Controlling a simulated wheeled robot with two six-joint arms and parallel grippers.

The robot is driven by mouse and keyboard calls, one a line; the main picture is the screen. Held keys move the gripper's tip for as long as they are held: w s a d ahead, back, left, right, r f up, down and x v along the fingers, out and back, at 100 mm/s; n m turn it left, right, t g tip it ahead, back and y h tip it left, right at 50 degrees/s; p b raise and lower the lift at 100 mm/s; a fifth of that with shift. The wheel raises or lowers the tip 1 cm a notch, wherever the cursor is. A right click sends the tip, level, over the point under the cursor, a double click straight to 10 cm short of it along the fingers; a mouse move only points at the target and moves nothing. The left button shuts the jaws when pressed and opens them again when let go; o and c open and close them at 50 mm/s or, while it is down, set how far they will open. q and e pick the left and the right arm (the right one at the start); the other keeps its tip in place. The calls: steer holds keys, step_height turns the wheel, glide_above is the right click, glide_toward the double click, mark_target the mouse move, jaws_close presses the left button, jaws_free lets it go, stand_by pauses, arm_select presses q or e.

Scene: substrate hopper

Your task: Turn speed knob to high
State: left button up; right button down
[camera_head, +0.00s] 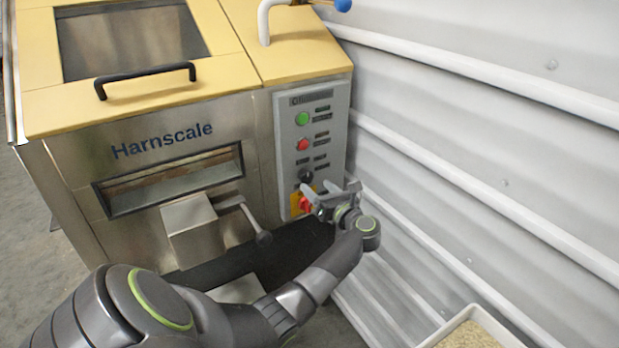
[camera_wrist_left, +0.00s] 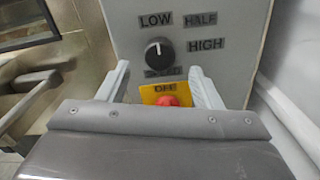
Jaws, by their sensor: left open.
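The black speed knob (camera_wrist_left: 159,49) sits on the grey control panel (camera_wrist_left: 125,18), with LOW above it, HALF to the upper right and HIGH to the right. Its white pointer mark points roughly up, towards LOW. The knob also shows in the head view (camera_head: 306,176), just above and left of my gripper. My left gripper (camera_head: 338,188) is open and empty in front of the panel's lower part. In the wrist view its two fingers (camera_wrist_left: 159,70) stand apart, either side of and below the knob, not visibly touching it. My right gripper is out of view.
A red off button (camera_wrist_left: 167,100) on a yellow plate lies below the knob, between my fingers. Green (camera_head: 302,118) and red (camera_head: 303,144) buttons are higher up. A ribbed white wall (camera_head: 480,130) is close on the right. A lever (camera_head: 262,238) juts out left of the panel.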

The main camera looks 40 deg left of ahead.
mark_target(308, 178)
arm_select(q)
steer(key=x, duration=0.4)
steer(key=shift+a, duration=0.15)
steer(key=shift+w+a, duration=0.2)
steer(key=shift+a, duration=0.3)
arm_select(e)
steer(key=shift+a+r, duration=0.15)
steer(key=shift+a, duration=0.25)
arm_select(q)
steer(key=c, duration=1)
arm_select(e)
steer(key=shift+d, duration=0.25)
